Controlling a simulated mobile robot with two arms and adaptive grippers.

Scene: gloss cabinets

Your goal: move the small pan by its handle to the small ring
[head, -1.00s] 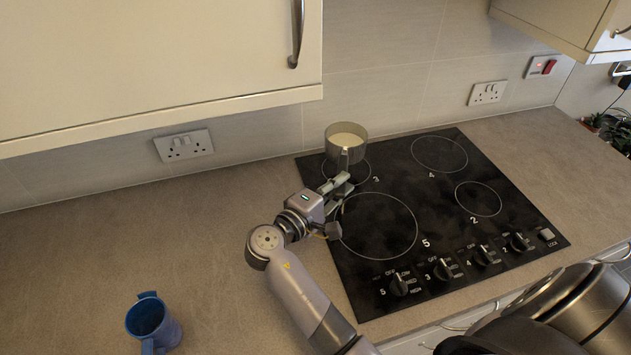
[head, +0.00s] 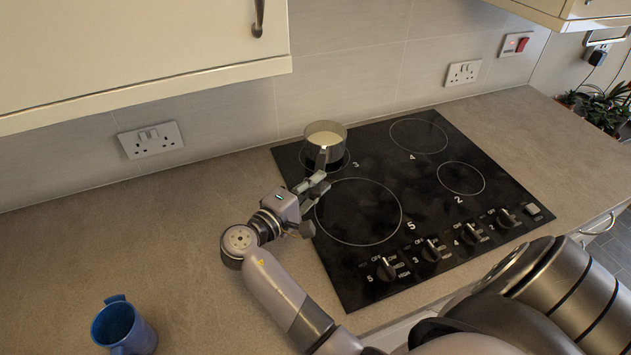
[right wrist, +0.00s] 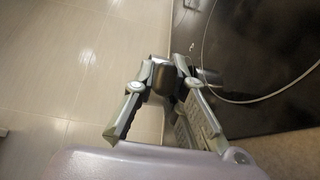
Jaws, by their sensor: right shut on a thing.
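The small pan (head: 326,150), grey with a pale inside, is upright over the ring marked 3 (head: 347,164) at the back left of the hob. Its base looks on or very near the glass; I cannot tell which. My right gripper (head: 320,182) is shut on the pan's handle (head: 321,160), which points toward the front. In the right wrist view the dark handle end (right wrist: 164,79) sits between the fingers (right wrist: 160,88). Another small ring, marked 2 (head: 461,162), is bare at the right. My left gripper is not in view.
The black hob (head: 375,268) also has a large bare ring 5 (head: 401,212), a bare ring 4 (head: 419,119) and several knobs along the front. A blue mug (head: 122,327) stands at the front left of the worktop (head: 120,240). A wall cupboard (head: 140,50) hangs at upper left.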

